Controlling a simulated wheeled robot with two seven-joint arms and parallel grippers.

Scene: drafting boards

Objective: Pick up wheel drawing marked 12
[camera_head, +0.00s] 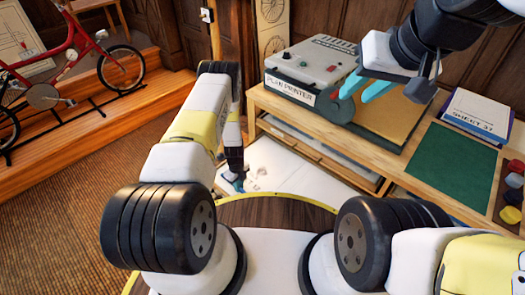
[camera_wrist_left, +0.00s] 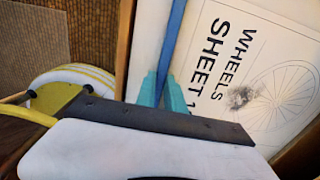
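A white wheel drawing (camera_wrist_left: 222,25) fills the right of the left wrist view. It reads "WHEELS SHEET 1" and shows a spoked wheel; any further digit is hidden by my gripper. A blue strip (camera_wrist_left: 174,38) runs along its left edge. My left gripper (camera_wrist_left: 163,85) has its teal fingers on either side of this strip, close to it; whether they press on it I cannot tell. In the head view my left gripper (camera_head: 234,181) reaches down to the white open drawer (camera_head: 300,172), small and partly hidden. My right gripper (camera_head: 362,91) is open and empty above the plan printer.
The plan printer (camera_head: 305,68) stands on a wooden cabinet above the open drawer. A green mat (camera_head: 452,163), a "SHEET 37" stack (camera_head: 477,112) and colored pots (camera_head: 512,195) are at the right. A red bicycle (camera_head: 75,50) stands on a wooden platform at the left.

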